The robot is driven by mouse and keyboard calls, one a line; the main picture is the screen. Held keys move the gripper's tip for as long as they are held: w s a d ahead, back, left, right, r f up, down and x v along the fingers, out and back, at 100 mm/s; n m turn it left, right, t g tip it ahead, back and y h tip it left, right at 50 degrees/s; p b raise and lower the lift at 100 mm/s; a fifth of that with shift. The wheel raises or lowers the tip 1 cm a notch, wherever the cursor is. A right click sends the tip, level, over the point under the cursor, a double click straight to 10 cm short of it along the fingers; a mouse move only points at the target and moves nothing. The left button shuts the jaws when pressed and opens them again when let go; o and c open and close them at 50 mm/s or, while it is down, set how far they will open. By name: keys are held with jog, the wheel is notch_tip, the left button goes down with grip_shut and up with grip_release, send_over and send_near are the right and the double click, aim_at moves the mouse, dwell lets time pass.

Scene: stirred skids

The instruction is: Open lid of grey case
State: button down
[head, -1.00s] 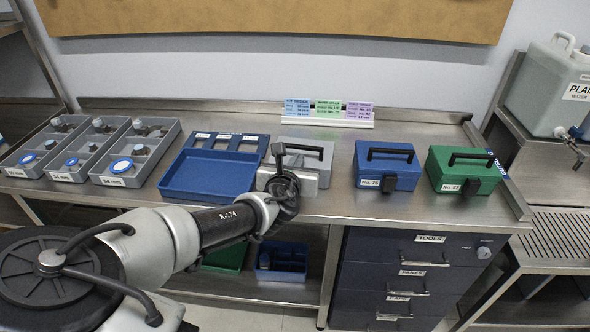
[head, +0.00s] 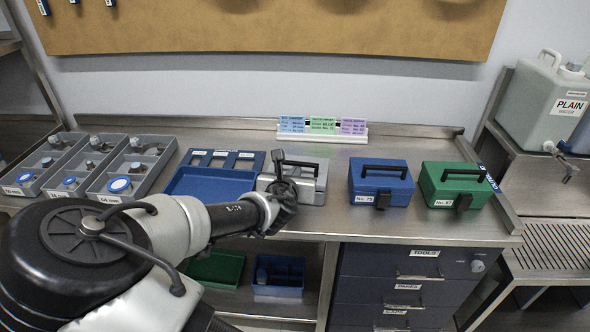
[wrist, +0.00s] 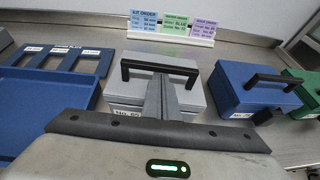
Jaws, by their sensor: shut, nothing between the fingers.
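The grey case (head: 312,187) stands shut on the steel bench, between the blue tray and the blue case. Its black handle lies across the lid top; the case also shows in the wrist view (wrist: 190,88), with a white number label on its front partly hidden. My gripper (head: 278,158) is shut and empty, at the front left of the grey case in the head view. In the wrist view its closed fingers (wrist: 161,82) overlap the case's front and lid, just below the handle. I cannot tell whether they touch the case. The front latch is hidden.
A blue case (head: 381,184) and a green case (head: 456,187) stand to the right. A blue tray (head: 210,182) lies left, with grey bins (head: 133,165) beyond it. A card stand (head: 322,131) is behind the grey case. Bare bench lies between the grey and blue cases.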

jog(key=r+g+p, duration=0.1)
jog(key=r+p, duration=0.1)
jog(key=p, duration=0.1)
jog(key=w+r+g+p, duration=0.1)
jog(key=p, duration=0.2)
jog(key=shift+w+d+r, duration=0.15)
jog(key=shift+r, duration=0.25)
jog(key=p, duration=0.1)
jog(key=w+r+g+p, duration=0.1)
jog(key=p, duration=0.1)
jog(key=shift+w+d+r+g+y+p, duration=0.15)
jog(key=shift+w+g+y+p, duration=0.15)
jog(key=shift+w+r+p, duration=0.2)
jog(key=shift+w+p, duration=0.25)
jog(key=shift+p, duration=0.05)
jog(key=shift+w+d+r, duration=0.1)
jog(key=shift+w+r, duration=0.3)
jog(key=shift+w, duration=0.45)
jog(key=shift+w+d+r, duration=0.1)
jog(key=shift+w+r, duration=0.35)
jog(key=shift+w, duration=0.4)
jog(key=shift+w+d+r, duration=0.1)
jog(key=shift+w+r, duration=0.3)
jog(key=shift+w, duration=0.45)
jog(key=shift+p, duration=0.3)
